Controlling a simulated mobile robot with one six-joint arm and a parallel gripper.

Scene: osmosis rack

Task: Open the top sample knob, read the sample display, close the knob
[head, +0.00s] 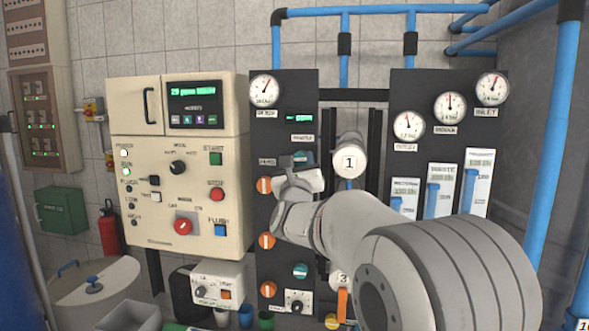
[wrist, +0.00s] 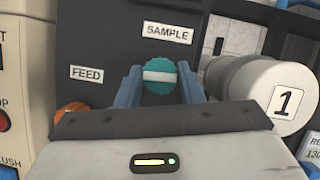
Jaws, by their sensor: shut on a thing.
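The top sample knob is a teal round knob with a white bar (wrist: 159,76), below the SAMPLE label (wrist: 168,32) in the wrist view. Its white bar lies level. My gripper (wrist: 160,84) has its two blue fingers on either side of the knob and is shut on it. In the head view the teal knob (head: 303,158) shows just above my gripper (head: 294,170), partly hidden. The sample display (head: 299,118) is a small dark screen with green characters on the black panel, too small to read surely.
An orange feed knob (head: 264,185) sits just left of my gripper; its FEED label (wrist: 87,73) shows in the wrist view. A white cylinder marked 1 (head: 348,160) stands close on the right. A cream control box (head: 190,150) is at left. Blue pipes (head: 555,120) run at right.

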